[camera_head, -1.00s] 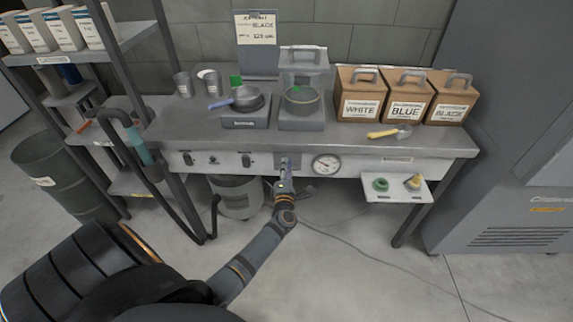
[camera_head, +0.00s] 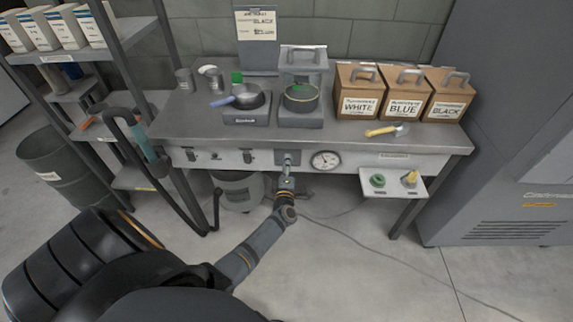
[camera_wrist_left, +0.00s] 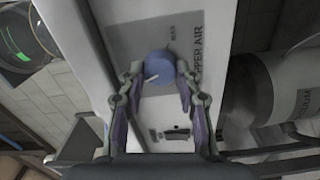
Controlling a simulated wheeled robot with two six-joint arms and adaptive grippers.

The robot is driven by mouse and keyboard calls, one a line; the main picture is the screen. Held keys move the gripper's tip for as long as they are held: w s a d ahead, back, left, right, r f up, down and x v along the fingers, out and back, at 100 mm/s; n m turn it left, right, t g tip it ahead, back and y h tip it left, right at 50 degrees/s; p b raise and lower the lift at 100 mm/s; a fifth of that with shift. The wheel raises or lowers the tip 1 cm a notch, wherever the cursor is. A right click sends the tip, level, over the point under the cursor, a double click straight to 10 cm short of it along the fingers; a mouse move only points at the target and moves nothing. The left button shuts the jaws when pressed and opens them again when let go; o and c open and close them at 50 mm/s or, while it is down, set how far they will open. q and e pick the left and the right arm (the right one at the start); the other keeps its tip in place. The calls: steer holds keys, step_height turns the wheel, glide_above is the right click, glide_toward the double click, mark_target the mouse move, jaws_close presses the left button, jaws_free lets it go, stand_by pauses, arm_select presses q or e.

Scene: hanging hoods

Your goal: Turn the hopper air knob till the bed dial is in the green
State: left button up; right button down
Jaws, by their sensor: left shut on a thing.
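The hopper air knob (camera_wrist_left: 158,67) is a round blue-grey knob with a pale pointer line, on a grey plate marked "MAX" and "PPER AIR" in the left wrist view. My left gripper (camera_wrist_left: 159,82) is shut on it, one finger at each side. In the head view my left gripper (camera_head: 287,172) reaches the front panel of the bench and mostly hides the knob. The bed dial (camera_head: 325,160) is a round white gauge just right of it. Its needle and any green band are too small to read. My right gripper is not in view.
The bench (camera_head: 190,125) carries a scale with a pan (camera_head: 247,98), a clear-topped hopper unit (camera_head: 301,97) and labelled boxes (camera_head: 358,90). A small shelf (camera_head: 393,188) juts out at the right. A grey drum (camera_head: 238,190) stands underneath.

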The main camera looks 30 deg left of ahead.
arm_select(q)
steer(key=o, duration=1.1)
steer(key=shift+o, duration=0.2)
steer(key=v, duration=1.2)
steer(key=shift+d+f, duration=0.1)
steer(key=shift+f, duration=0.05)
